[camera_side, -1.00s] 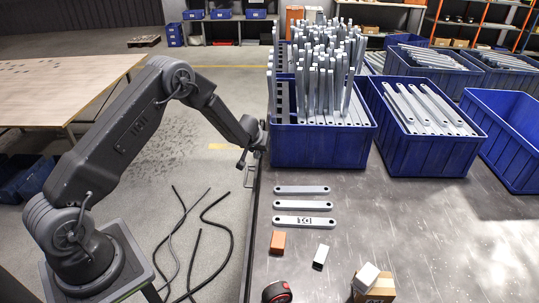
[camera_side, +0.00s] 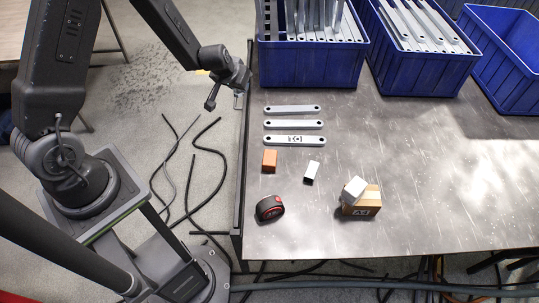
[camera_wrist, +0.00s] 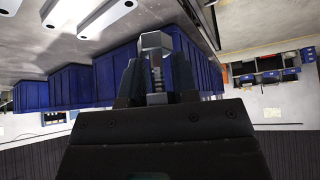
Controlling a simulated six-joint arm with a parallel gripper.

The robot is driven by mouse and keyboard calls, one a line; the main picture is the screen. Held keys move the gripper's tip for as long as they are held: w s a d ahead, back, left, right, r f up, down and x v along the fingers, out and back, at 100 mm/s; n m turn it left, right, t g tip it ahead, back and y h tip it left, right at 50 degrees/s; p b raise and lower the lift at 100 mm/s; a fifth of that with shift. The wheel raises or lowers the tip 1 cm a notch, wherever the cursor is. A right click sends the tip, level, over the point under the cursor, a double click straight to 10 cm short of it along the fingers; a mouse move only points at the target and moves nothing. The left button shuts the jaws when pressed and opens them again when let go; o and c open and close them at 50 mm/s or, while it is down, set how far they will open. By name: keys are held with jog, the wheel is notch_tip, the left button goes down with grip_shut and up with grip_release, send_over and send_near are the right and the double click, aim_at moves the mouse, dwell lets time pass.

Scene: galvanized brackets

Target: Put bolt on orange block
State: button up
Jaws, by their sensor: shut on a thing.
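The orange block (camera_side: 269,161) lies on the grey table near its left edge, just in front of the row of flat metal brackets. My gripper (camera_wrist: 157,84) is shut on the bolt (camera_wrist: 155,42) in the wrist view. The bolt's hex head and part of its threaded shank show beyond the fingers; the rest of the shank is hidden. In the side view my gripper (camera_side: 212,94) is by the table's left edge, well behind and left of the orange block. The bolt cannot be made out there.
Three flat brackets (camera_side: 292,124) lie behind the orange block. A white block (camera_side: 312,171), a tape measure (camera_side: 269,208) and a cardboard box (camera_side: 361,207) with a white block leaning on it are nearby. Blue bins (camera_side: 308,66) with metal parts stand behind. The table's right side is clear.

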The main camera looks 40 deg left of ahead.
jog(key=s+d+m, duration=0.2)
jog(key=s+d, duration=0.4)
jog(key=s, duration=0.1)
send_over(271, 155)
jog(key=shift+h, duration=0.4)
notch_tip(271, 155, down, 6)
jog(key=shift+a, duration=0.15)
jog(key=shift+f, duration=0.1)
jog(key=shift+w+f, duration=0.1)
jog(key=shift+f, duration=1.9)
jog(key=shift+f, duration=0.2)
jog(key=o, duration=1)
jog(key=shift+c, duration=0.2)
jog(key=shift+r, duration=0.1)
